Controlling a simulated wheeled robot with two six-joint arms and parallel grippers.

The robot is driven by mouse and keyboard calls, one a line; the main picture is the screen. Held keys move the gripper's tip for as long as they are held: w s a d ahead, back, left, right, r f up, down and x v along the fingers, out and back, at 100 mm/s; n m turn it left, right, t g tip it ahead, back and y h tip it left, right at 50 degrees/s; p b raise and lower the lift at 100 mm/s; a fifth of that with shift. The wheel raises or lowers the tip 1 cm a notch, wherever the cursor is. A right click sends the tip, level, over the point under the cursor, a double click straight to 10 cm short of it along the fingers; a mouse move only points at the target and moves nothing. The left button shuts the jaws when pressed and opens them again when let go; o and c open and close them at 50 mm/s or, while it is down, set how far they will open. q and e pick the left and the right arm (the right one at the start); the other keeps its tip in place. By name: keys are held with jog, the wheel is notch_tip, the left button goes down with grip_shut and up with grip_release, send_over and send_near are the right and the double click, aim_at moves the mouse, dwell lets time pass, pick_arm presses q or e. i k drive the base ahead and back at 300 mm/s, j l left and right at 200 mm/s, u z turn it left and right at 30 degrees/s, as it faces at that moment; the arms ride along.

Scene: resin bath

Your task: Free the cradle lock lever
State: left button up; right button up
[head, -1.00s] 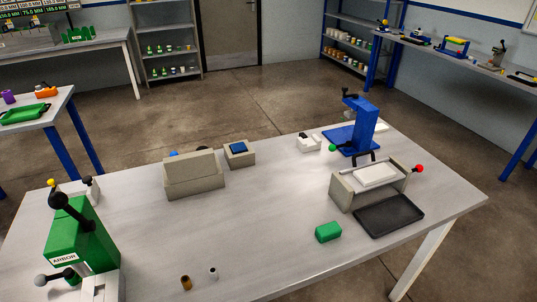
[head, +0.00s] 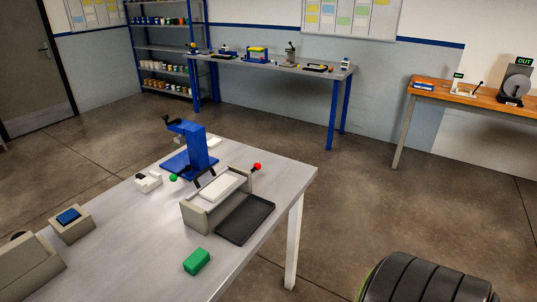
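A grey open box-shaped bath (head: 194,217) stands near the right end of the grey table, with a white block (head: 222,187) in its top. A short lever with a red ball knob (head: 257,167) sticks out at its far right end. A dark handle (head: 204,178) rises at its back. Behind it stands a blue upright device (head: 195,150) with a dark crank at the top; a green ball knob (head: 173,178) shows near its base. I cannot tell which of these is the cradle lock lever. Neither of my grippers is in view.
A black tray (head: 245,219) lies in front of the bath, and a green block (head: 197,262) is nearer the front edge. A small white box (head: 148,182) and a beige box with a blue top (head: 69,217) stand to the left.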

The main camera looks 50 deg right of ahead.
aim_at(257, 166)
jog(key=z, duration=1.4)
jog(key=l+u, duration=0.2)
jog(key=u, duration=0.2)
jog(key=i+l+u, duration=0.1)
jog(key=l+u, duration=0.15)
jog(key=u, duration=0.2)
jog(key=l+u, duration=0.2)
jog(key=u, duration=0.2)
jog(key=l+u, duration=0.2)
jog(key=u, duration=0.25)
jog(key=k+l+u, duration=0.1)
jog(key=l, duration=0.3)
jog(key=k+l+u, duration=0.1)
jog(key=k+l, duration=0.15)
jog(key=l, duration=0.15)
jog(key=k+l+u, duration=0.1)
jog(key=l, duration=0.3)
jog(key=k+l+u, duration=0.1)
jog(key=k+l, duration=0.4)
jog(key=l, duration=0.2)
jog(key=u, duration=0.05)
